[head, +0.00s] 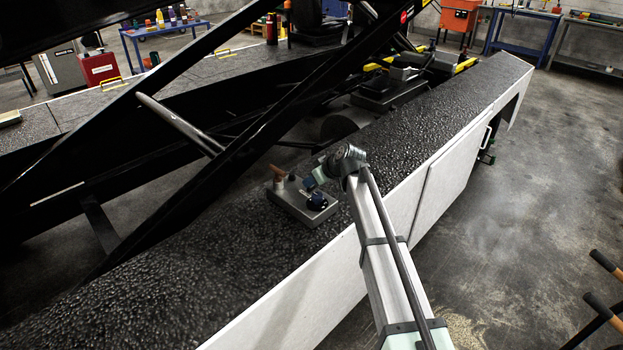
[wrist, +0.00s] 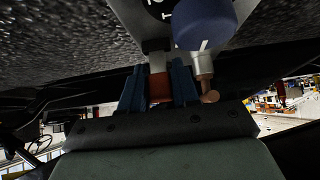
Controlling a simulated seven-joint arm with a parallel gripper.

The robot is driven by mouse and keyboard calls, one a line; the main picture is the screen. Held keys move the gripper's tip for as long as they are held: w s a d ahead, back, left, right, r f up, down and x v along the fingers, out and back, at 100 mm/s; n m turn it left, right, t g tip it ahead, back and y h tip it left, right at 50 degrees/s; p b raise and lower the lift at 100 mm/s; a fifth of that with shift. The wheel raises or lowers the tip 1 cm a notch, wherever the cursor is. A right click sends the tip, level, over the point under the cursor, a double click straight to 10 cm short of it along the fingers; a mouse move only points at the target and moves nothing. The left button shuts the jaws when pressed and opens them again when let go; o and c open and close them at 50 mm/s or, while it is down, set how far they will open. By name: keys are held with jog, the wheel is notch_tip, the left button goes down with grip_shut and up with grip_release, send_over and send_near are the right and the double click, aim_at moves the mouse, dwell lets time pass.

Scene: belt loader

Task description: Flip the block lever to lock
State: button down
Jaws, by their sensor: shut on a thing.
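A grey control box (head: 292,208) sits on the dark textured top of the loader, with a dark blue round knob (head: 317,201) at its right. A copper-brown lever (head: 277,173) stands at its left end. My gripper (head: 311,183) reaches down over the box from the right. In the wrist view, its blue fingers (wrist: 158,88) are shut on a red-orange handle (wrist: 160,88), apparently the block lever. The blue knob (wrist: 205,25) is just above the fingers there. A copper-tipped pin (wrist: 209,95) is close beside the right finger. Lock markings cannot be read.
Black diagonal beams (head: 200,160) rise behind and left of the box. The loader's white side panel (head: 300,300) drops to the floor in front. Another grey control unit (head: 388,92) sits farther back.

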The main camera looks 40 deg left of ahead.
jog(key=shift+d+y, duration=0.2)
jog(key=shift+y, duration=0.4)
jog(key=c, duration=0.9)
grip_release()
jog(key=shift+d, duration=0.1)
jog(key=v, duration=1.3)
jog(key=shift+d, duration=0.4)
